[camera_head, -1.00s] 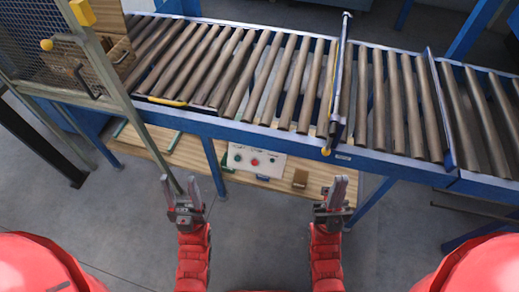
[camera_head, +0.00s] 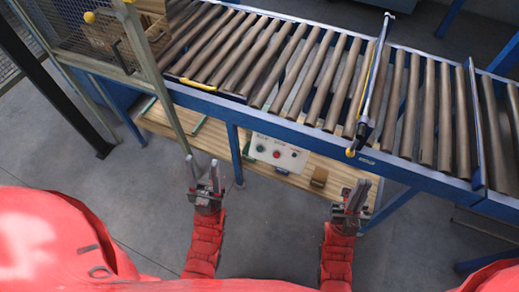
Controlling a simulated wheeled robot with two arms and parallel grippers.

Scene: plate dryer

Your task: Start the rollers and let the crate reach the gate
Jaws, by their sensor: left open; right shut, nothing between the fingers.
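The blue-framed roller conveyor (camera_head: 290,122) runs across the upper view. A wooden crate (camera_head: 151,33) is at its left end, partly hidden by a mesh guard. A gate-like bar (camera_head: 368,92) with a yellow knob crosses the rollers right of the middle. A pale control panel (camera_head: 278,153) with a green button (camera_head: 260,148) and a red button (camera_head: 276,154) sits on a wooden shelf below the conveyor. My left gripper (camera_head: 203,174) is open and empty, left of and below the panel. My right gripper (camera_head: 354,194) is shut and empty, right of and below it.
The mesh guard (camera_head: 68,25) and its post stand at the left. A small brown block (camera_head: 319,177) is on the wooden shelf (camera_head: 215,138), right of the panel. A second bar (camera_head: 475,125) crosses the rollers further right. The rollers between crate and gate are bare.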

